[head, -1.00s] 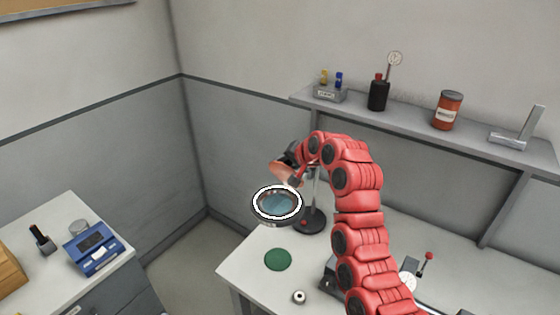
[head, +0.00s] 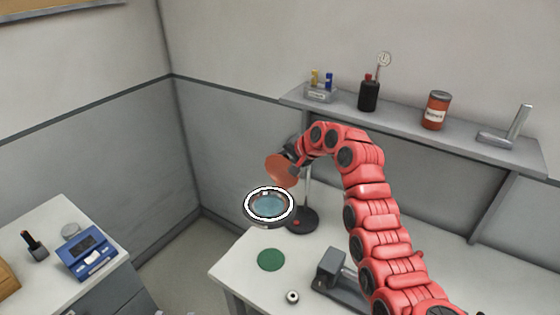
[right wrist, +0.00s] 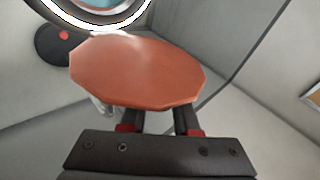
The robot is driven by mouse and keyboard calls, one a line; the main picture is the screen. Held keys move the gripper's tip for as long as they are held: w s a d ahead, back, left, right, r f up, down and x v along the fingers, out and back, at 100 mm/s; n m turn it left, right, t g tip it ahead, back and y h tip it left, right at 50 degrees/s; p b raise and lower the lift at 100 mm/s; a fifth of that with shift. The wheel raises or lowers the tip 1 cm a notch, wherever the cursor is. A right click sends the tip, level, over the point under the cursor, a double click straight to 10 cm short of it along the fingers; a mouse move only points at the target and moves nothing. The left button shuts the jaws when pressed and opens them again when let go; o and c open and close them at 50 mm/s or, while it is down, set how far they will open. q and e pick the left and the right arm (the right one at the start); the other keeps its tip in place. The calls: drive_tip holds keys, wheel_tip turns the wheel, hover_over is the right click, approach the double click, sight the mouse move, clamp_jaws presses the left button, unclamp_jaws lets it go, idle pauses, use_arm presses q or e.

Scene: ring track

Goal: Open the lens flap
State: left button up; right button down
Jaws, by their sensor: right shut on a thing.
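The lens flap (head: 281,169) is an orange-brown disc. It stands tilted up above the far side of the magnifier lens (head: 268,206), whose glass shows uncovered inside a lit white ring. My right gripper (head: 294,160) is at the flap's upper right edge, shut on it. In the right wrist view the flap (right wrist: 140,72) fills the middle and hides the fingertips; the lit ring (right wrist: 100,14) shows at the top. My left gripper is in neither view.
The lamp's round black base (head: 302,219) with a red button stands on the white bench. A green disc (head: 270,260) and a small metal ring (head: 292,297) lie nearer. A shelf (head: 410,124) with bottles runs behind my arm. A blue device (head: 88,253) sits on the left cabinet.

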drive_tip(key=shift+d+f, duration=0.2)
drive_tip(key=shift+f, duration=0.1)
drive_tip(key=c, duration=1)
unclamp_jaws()
drive_tip(key=o, duration=0.3)
drive_tip(key=shift+w, duration=0.15)
drive_tip(key=shift+o, duration=0.2)
drive_tip(key=shift+r, duration=0.1)
drive_tip(key=b+v, duration=0.5)
drive_tip(key=v, duration=1.2)
drive_tip(key=shift+r, duration=0.1)
